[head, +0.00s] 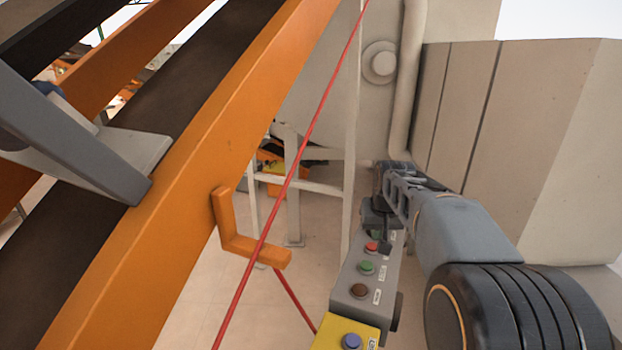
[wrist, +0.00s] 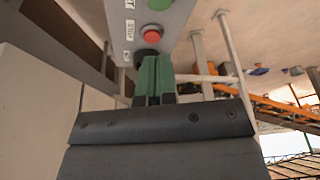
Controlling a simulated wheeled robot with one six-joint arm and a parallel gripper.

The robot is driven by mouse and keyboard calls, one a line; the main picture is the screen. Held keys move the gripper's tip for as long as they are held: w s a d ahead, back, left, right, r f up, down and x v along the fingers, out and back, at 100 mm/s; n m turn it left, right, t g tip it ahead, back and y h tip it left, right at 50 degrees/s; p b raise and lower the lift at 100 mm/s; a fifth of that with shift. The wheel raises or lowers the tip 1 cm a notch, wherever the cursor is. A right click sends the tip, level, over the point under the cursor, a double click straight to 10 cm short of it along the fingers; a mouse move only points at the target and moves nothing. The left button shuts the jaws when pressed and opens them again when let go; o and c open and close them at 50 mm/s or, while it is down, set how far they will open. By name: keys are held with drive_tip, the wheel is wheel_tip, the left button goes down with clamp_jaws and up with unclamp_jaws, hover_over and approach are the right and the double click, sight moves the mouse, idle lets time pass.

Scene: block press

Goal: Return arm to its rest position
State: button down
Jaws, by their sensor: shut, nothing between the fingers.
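My arm (head: 455,225) reaches from the lower right towards a grey control box (head: 349,273). My gripper (head: 380,238) is at the far end of the box; in the wrist view its green fingertips (wrist: 154,78) are together with nothing between them. They are close to a black button (wrist: 146,54), partly hidden behind them; I cannot tell if they touch it. A red button (head: 371,247), a green button (head: 366,268) and a brown button (head: 359,291) follow along the box. The red button also shows in the wrist view (wrist: 155,31), beside a STOP label.
A yellow box (head: 336,328) with a blue button is at the near end. An orange conveyor frame (head: 190,180) slants across the left, with an orange bracket (head: 238,245). A red cable (head: 298,160) crosses the middle. A beige cabinet (head: 520,120) stands right, beyond my arm.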

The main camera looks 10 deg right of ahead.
drive_tip(key=s+a+f, duration=0.1)
drive_tip(key=s+a, duration=0.2)
drive_tip(key=s, duration=0.3)
drive_tip(key=s+a+f+n, duration=0.1)
drive_tip(key=s+a+f, duration=0.1)
drive_tip(key=s, duration=0.4)
drive_tip(key=s+a+f+n+t, duration=0.1)
drive_tip(key=s+a+f, duration=0.1)
drive_tip(key=s+a, duration=0.3)
drive_tip(key=shift+s+y, duration=0.3)
drive_tip(key=shift+s, duration=0.6)
